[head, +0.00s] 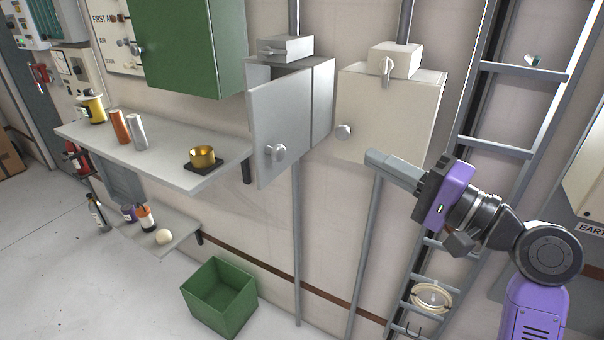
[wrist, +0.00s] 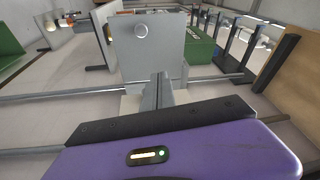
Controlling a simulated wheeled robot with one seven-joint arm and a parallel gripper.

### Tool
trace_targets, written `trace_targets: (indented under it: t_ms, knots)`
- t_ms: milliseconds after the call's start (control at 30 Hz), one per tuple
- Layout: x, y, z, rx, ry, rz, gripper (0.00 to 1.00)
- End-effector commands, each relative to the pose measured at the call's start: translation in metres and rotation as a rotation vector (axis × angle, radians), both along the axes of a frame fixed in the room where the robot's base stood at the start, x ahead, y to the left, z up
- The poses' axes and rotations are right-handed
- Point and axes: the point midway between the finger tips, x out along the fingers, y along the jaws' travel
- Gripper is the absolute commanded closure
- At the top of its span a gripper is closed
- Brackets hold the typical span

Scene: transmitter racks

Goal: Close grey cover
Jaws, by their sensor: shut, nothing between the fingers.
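The grey cover (head: 281,128) is a flat door with a round-ended handle (head: 274,152). It stands ajar, swung out from the grey wall box (head: 319,98), and a dark gap shows along its top. My gripper (head: 371,158) is shut and empty, right of the cover and apart from it, in front of the lower part of the cream box. In the wrist view my shut fingers (wrist: 160,82) point toward a pale panel (wrist: 155,55) with a round knob; I cannot tell which box it belongs to.
The cream box (head: 388,112), with its own round knob, hangs just right of the grey box. A ladder (head: 497,147) stands at the right. A shelf (head: 165,160) with cans and a brass cup (head: 202,157) lies left. A green bin (head: 220,297) sits below.

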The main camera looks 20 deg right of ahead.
Motion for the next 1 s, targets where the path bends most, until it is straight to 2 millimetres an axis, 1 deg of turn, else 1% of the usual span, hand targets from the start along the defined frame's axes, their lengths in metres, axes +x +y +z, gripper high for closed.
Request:
trace_targets:
  t_ms: [33,133,233,367,467,800,1000]
  knots:
    - [-0.003,0.011,-0.008,0.031,0.041,0.055,1.00]
    - [-0.011,0.028,-0.019,0.078,0.113,0.142,1.00]
    - [-0.015,0.036,-0.026,0.104,0.162,0.175,1.00]
    - [-0.009,0.040,-0.026,0.118,0.171,0.178,1.00]
    - [0.002,0.046,-0.025,0.117,0.171,0.179,1.00]
    - [0.058,0.081,-0.023,0.116,0.170,0.177,1.00]
    - [0.086,0.098,-0.022,0.115,0.169,0.176,1.00]
